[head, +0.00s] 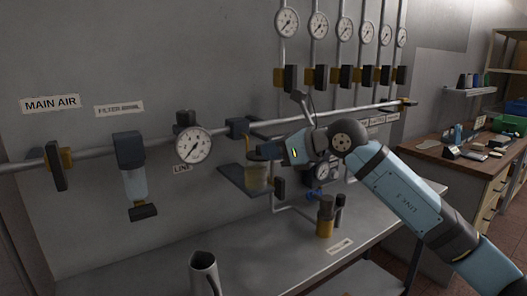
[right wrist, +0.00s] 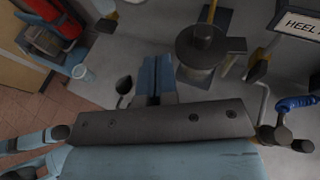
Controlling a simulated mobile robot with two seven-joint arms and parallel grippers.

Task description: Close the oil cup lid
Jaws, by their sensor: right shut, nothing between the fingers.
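The oil cup (head: 257,178) is a small clear cup with yellowish contents, standing by a dark bracket under the main pipe. A thin yellow upright piece rises at its left top edge. In the right wrist view a round dark top with a knob (right wrist: 202,44) shows, likely the cup's lid; whether it sits fully down I cannot tell. My right gripper (head: 270,153) is at the cup's top right in the head view, partly hiding it. In the right wrist view its blue fingers (right wrist: 157,72) are together and empty, beside the round top. My left gripper is out of view.
A metal jug (head: 204,274) stands on the grey bench (head: 265,262). A black-and-brass fitting (head: 326,217) stands below my right forearm. A round gauge (head: 193,146) and a filter bowl (head: 134,180) hang to the left. Gauges and valves line the upper wall.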

